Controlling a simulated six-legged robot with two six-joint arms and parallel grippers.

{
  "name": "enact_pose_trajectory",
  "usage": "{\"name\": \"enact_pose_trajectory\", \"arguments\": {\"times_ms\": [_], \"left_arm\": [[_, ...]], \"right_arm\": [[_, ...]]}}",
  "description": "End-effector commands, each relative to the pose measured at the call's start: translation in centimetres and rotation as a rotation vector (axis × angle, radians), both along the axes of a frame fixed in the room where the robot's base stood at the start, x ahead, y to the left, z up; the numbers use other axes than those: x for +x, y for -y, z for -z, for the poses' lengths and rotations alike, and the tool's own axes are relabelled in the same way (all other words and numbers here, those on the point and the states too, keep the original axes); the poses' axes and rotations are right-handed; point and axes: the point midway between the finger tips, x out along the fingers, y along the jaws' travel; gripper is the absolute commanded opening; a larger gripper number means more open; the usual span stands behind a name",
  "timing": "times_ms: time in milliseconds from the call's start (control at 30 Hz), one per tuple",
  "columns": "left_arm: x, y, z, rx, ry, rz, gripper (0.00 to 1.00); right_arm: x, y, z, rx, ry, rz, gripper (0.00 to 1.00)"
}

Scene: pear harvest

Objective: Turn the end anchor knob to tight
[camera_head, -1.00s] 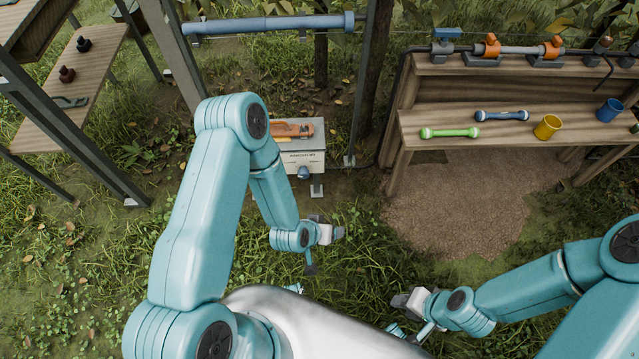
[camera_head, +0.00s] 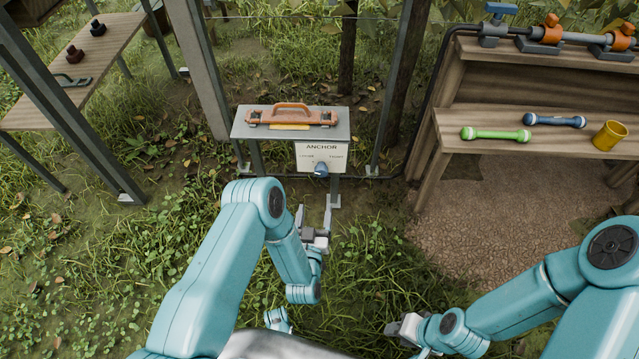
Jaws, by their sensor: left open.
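The end anchor knob (camera_head: 321,170) is a small blue knob on the white front plate (camera_head: 321,153) marked ANCHOR. Small labels sit left and right of it, too small to read surely. The plate hangs at the front of a grey-topped stand (camera_head: 240,124). My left gripper (camera_head: 314,212) is open and empty, its two fingers pointing toward the plate. In the picture it is just below the knob, apart from it. My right gripper (camera_head: 392,328) is low at the centre right, over the grass; I cannot tell its jaw state.
An orange-handled tool (camera_head: 290,114) lies on the stand's top. Grey posts (camera_head: 400,80) rise on either side. A wooden bench (camera_head: 470,146) at right holds a green bar (camera_head: 496,134), a blue bar (camera_head: 554,121) and a yellow cup (camera_head: 609,136). A wooden shelf (camera_head: 100,60) is at left.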

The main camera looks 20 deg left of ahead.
Motion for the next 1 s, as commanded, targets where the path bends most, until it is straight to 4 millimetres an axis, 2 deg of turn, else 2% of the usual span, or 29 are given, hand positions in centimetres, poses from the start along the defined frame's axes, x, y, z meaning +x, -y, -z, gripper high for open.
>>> {"name": "enact_pose_trajectory", "arguments": {"times_ms": [33,300,500,700,1000], "left_arm": [[1.2,-0.3,0.2,0.001,0.007,-0.002,0.69],[7.6,-1.6,0.2,0.001,0.004,-0.004,0.69],[11.3,-2.4,0.2,0.001,0.002,-0.004,0.69],[13.1,-2.8,0.0,0.001,0.000,-0.004,0.69],[13.3,-2.8,0.0,0.001,-0.002,-0.004,0.69]], "right_arm": [[0.0,0.1,0.9,0.000,0.000,0.002,0.39],[0.4,0.4,2.4,-0.004,0.008,0.018,0.39],[0.7,0.7,3.5,-0.005,0.013,0.028,0.39],[0.9,0.8,3.8,-0.006,0.015,0.033,0.39],[0.9,0.8,3.8,-0.006,0.015,0.033,0.39]]}}
